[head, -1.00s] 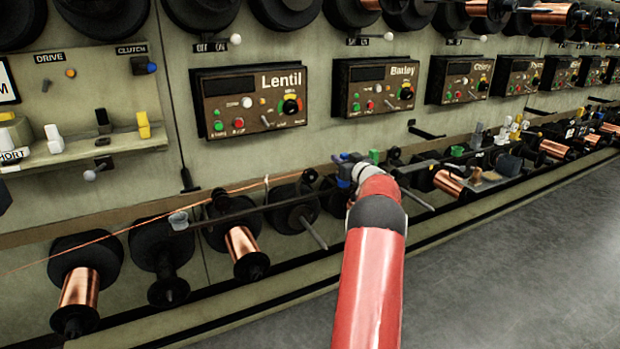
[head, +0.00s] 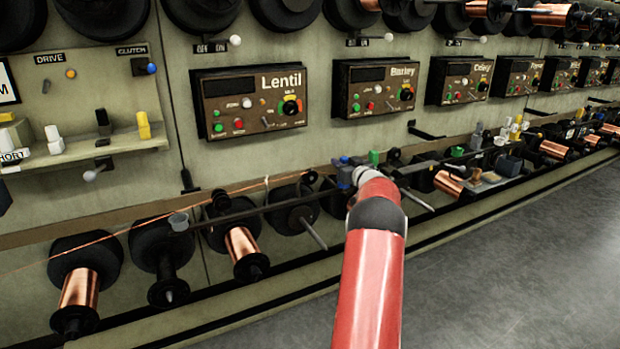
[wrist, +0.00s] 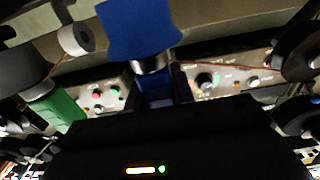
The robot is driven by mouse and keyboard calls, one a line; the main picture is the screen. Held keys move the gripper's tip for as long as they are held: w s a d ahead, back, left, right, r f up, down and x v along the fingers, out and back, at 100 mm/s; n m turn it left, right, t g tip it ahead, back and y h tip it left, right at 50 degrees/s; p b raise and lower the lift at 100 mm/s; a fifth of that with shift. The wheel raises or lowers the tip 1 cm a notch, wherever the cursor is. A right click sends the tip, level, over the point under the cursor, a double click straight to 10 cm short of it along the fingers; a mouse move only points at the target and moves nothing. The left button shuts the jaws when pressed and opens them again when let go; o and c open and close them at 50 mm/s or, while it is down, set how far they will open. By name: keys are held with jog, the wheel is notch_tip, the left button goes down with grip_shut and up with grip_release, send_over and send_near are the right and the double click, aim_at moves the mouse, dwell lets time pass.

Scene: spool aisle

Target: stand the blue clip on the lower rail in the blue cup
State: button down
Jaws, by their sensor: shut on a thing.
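My gripper (wrist: 152,88) is shut on the blue clip (wrist: 140,30), whose broad bright blue part fills the top middle of the wrist view with a metal collar beside it. In the head view, small blue shapes (head: 345,160) show just left of the green cup, by my wrist. They are too small to tell clip from cup. I cannot make out the blue cup for certain. My arm hides most of the gripper from the head camera.
A green cup (head: 374,157) stands close to my wrist; it also shows in the wrist view (wrist: 55,108). A grey cup (head: 179,221) sits at the left end of the rail. Copper spools (head: 242,243) hang below, and the floor (head: 520,270) at right is clear.

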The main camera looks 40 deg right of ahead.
jog(key=c, duration=1.1)
grip_release()
jog(key=b+v, duration=0.1)
jog(key=v, duration=0.6)
jog(key=shift+s, duration=0.4)
jog(key=shift+a, duration=0.1)
